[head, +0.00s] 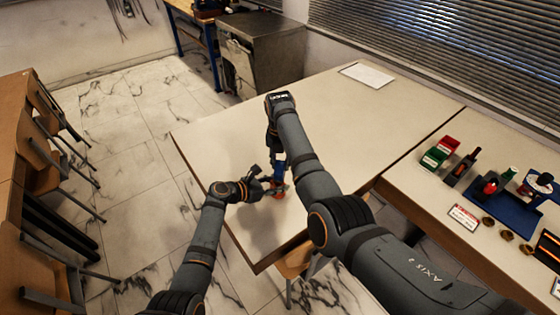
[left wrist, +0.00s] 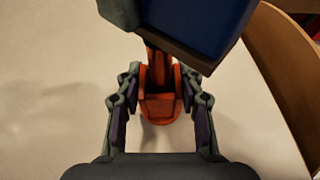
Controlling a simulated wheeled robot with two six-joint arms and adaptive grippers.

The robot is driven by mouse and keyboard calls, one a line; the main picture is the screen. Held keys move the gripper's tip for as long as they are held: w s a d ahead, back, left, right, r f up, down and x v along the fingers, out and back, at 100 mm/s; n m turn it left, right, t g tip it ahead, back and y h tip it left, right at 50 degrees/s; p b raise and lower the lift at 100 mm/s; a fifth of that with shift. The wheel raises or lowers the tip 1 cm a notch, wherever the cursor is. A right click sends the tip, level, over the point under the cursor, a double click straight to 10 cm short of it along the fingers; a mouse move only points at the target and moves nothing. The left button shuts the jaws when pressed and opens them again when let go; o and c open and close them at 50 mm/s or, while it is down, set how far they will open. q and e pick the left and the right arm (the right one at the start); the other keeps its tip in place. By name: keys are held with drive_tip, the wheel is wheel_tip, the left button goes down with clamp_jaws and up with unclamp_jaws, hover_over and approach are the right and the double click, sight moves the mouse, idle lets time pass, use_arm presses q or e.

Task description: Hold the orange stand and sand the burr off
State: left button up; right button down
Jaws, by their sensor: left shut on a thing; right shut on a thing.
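The orange stand (head: 277,191) is on the near left part of the table. In the left wrist view the stand (left wrist: 160,108) sits between the two fingers of my left gripper (left wrist: 158,98), which is shut on it. In the head view my left gripper (head: 262,184) reaches it from the left. My right gripper (head: 273,140) points down above the stand and is shut on a blue block with a brown underside (head: 279,162). In the left wrist view this block (left wrist: 195,25) is tilted over the top of the stand. The burr cannot be made out.
The table (head: 225,140) is bare around the stand, with a white sheet (head: 367,74) at its far end. A second table at right holds red and green bins (head: 440,152), a blue mat (head: 505,210), a label card (head: 464,217) and several brass pieces.

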drive_tip(key=shift+s+a+f, duration=0.2)
drive_tip(key=shift+s+a, duration=0.15)
drive_tip(key=shift+a, duration=0.3)
use_arm(q)
drive_tip(key=shift+r, duration=0.1)
use_arm(e)
drive_tip(key=w, duration=0.1)
drive_tip(key=w+d, duration=0.1)
drive_tip(key=w, duration=0.1)
